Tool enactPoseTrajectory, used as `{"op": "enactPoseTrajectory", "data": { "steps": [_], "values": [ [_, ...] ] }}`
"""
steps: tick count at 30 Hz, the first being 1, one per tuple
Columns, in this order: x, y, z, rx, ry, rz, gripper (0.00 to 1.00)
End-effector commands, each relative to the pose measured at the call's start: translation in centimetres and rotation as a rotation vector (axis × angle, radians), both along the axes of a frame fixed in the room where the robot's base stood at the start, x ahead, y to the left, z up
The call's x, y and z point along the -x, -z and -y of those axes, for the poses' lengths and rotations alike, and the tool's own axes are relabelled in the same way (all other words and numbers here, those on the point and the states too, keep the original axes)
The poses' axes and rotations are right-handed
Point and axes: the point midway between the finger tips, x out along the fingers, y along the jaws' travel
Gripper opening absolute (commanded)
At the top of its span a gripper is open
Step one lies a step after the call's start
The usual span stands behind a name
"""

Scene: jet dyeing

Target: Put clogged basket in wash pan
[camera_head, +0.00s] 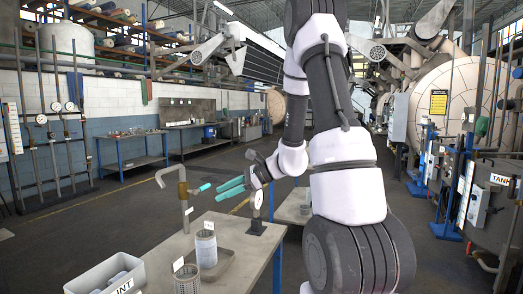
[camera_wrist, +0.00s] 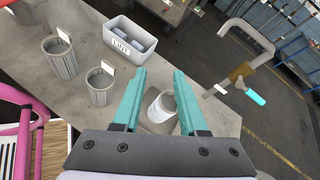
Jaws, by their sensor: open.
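Two grey slotted baskets with white tags, one at the left (camera_wrist: 60,60) and one nearer (camera_wrist: 100,88), stand outside the pan. One slotted basket (camera_head: 187,281) also shows in the head view. I cannot tell for certain which is clogged. My gripper (camera_head: 230,187) is open and empty above the table, with teal fingers (camera_wrist: 160,73).
A white bin marked LINT (camera_head: 108,277) holds grey pieces. Bare tabletop lies between the baskets and the bin.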

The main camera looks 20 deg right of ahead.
Motion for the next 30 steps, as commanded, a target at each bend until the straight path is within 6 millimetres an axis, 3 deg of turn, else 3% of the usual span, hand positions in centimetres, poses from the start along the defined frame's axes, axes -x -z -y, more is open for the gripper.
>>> {"op": "enactPoseTrajectory", "data": {
  "steps": [1, 3, 11, 21, 30],
  "values": [
    [1.3, -2.0, -0.8, 0.049, -0.066, 0.045, 0.42],
    [3.2, -3.8, -1.6, 0.122, -0.154, 0.094, 0.42],
    [10.3, -9.1, -2.4, 0.432, -0.438, 0.296, 0.42],
    [17.6, -14.2, 0.4, 0.919, -0.686, 0.588, 0.42],
    [21.1, -17.8, 3.5, 1.275, -0.767, 0.780, 0.42]
  ]
}}
